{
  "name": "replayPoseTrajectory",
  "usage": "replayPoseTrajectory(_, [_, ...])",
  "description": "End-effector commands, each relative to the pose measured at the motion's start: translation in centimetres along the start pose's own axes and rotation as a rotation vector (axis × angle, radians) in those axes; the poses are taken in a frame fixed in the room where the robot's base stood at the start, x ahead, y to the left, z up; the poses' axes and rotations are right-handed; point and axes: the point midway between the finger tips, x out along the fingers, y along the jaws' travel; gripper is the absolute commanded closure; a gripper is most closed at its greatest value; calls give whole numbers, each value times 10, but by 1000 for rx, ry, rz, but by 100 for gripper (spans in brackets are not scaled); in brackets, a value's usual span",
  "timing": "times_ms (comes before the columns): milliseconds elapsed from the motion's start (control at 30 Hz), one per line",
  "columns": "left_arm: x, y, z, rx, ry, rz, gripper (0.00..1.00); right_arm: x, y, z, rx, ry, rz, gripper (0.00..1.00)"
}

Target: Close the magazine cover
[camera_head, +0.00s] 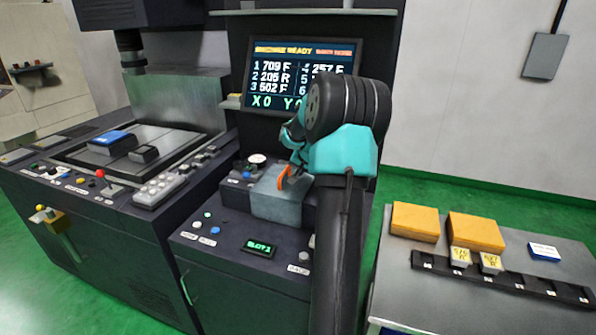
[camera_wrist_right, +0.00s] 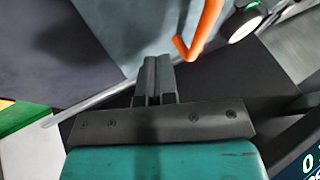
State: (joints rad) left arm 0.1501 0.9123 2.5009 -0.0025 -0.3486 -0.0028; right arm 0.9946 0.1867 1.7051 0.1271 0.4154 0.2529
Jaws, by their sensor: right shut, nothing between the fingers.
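The magazine cover (camera_head: 277,200) is a pale blue-grey panel on the raised dark housing of the machine's right console. It carries an orange handle (camera_head: 285,178). In the right wrist view, the orange handle (camera_wrist_right: 203,32) stands just beyond and to the right of my right gripper (camera_wrist_right: 156,62), beside the pale cover surface (camera_wrist_right: 135,25). The gripper's fingers are shut together and empty, with a visible gap to the handle. In the head view, my right arm hides the fingertips and part of the cover's right side. I cannot tell how far the cover is open. My left gripper is out of view.
A gauge (camera_head: 257,160) stands behind the cover, below the screen (camera_head: 300,75). Buttons and a small green display (camera_head: 259,248) lie in front. At right, a grey table (camera_head: 400,290) holds yellow boxes (camera_head: 475,231) and a dark slotted rack (camera_head: 510,279).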

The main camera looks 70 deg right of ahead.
Motion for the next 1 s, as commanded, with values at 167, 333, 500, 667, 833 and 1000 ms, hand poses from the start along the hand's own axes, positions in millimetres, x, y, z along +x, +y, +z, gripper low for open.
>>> replayPoseTrajectory(167, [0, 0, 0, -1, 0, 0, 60, -37, 0, 0, 1, 2, 0, 100])
replayPoseTrajectory(333, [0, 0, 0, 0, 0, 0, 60, -69, 1, 0, 2, 3, 1, 100])
replayPoseTrajectory(500, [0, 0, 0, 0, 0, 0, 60, -91, 1, 0, 2, -1, 2, 100])
replayPoseTrajectory(667, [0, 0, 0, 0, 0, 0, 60, -100, 2, 0, 2, -2, 3, 100])
replayPoseTrajectory(833, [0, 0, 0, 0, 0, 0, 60, -100, 2, 1, 2, -2, 3, 100])
replayPoseTrajectory(1000, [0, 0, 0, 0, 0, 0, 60, -100, 2, 1, 2, -2, 3, 100])
